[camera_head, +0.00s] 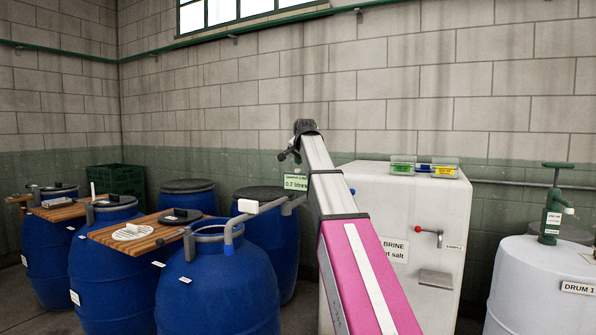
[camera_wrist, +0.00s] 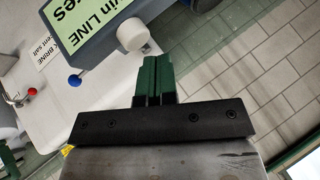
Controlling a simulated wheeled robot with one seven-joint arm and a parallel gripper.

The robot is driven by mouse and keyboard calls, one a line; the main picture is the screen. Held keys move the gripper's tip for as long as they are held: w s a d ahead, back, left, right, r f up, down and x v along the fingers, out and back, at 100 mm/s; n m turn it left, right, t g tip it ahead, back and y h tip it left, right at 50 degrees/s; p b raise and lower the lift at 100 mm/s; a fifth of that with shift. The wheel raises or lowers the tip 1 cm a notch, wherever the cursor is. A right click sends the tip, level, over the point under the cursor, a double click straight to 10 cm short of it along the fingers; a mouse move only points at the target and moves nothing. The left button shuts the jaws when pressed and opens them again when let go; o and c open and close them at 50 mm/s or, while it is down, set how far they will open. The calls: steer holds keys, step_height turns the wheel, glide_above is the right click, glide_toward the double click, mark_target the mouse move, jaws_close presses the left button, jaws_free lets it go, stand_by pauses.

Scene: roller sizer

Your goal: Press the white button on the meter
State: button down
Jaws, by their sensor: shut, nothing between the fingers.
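The meter is a grey box (camera_wrist: 97,47) with a green display in the wrist view. Its round white button (camera_wrist: 132,36) sticks out from the edge of the box facing my gripper. My gripper (camera_wrist: 155,60) is shut and empty, its green fingertips just below and slightly right of the button in the picture. A small gap seems to show between them; I cannot tell the depth. The button and my fingertips are not clear there.
A white brine tank (camera_head: 440,200) with a red-handled tap (camera_head: 428,233) stands behind my arm. Several blue drums (camera_head: 217,290) with wooden boards (camera_head: 135,232) stand at the left. A white drum (camera_head: 525,285) with a green pump (camera_head: 553,205) is at the right.

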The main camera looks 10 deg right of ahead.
steer(key=shift+f, duration=0.3)
steer(key=shift+f, duration=0.55)
stand_by(0.8)
steer(key=shift+r, duration=0.1)
stand_by(0.3)
steer(key=shift+r, duration=0.9)
steer(key=shift+r, duration=2.45)
